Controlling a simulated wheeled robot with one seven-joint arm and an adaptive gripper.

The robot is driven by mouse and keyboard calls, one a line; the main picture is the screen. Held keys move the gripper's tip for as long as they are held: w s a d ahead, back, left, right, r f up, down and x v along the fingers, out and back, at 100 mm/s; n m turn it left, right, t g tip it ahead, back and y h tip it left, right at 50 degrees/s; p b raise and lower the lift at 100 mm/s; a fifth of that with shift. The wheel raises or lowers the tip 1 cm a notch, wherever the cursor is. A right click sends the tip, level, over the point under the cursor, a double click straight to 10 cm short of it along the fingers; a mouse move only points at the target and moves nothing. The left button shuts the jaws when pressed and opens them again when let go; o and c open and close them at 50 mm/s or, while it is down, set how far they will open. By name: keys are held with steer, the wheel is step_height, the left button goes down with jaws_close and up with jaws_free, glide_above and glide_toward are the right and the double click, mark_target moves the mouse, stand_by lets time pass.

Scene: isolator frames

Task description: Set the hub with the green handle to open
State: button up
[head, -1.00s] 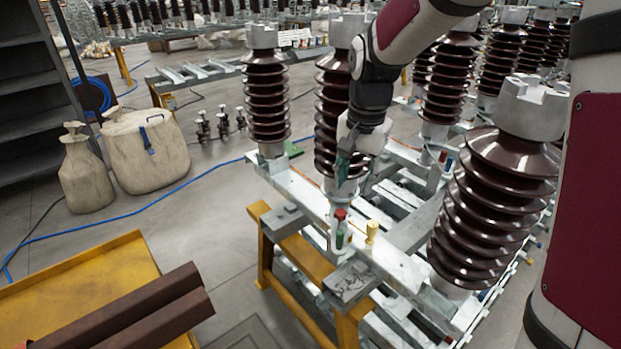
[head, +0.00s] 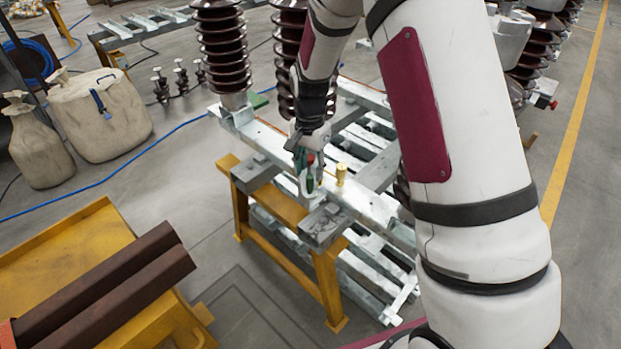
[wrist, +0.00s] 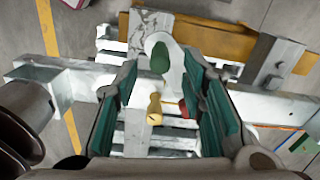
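The green handle (head: 310,184) stands on a pale mount on the grey steel frame. A red part (head: 310,159) shows just above it in the head view. In the wrist view the green handle (wrist: 160,57) appears as a rounded green end between my fingers, with gaps on both sides. My gripper (head: 309,158) is above and around the handle, pointing down. In the wrist view my gripper (wrist: 160,70) is open, its two teal-padded fingers wide apart. The red part (wrist: 184,108) is beside the right finger. The hub's lower part is partly hidden.
A brass-yellow knob (head: 341,174) stands right of the handle; it also shows in the wrist view (wrist: 155,109). Brown ribbed insulators (head: 222,50) rise behind the frame (head: 260,140). A yellow trestle (head: 328,285) supports it.

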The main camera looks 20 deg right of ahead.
mark_target(310, 176)
steer(key=shift+f, duration=2.15)
jaws_close()
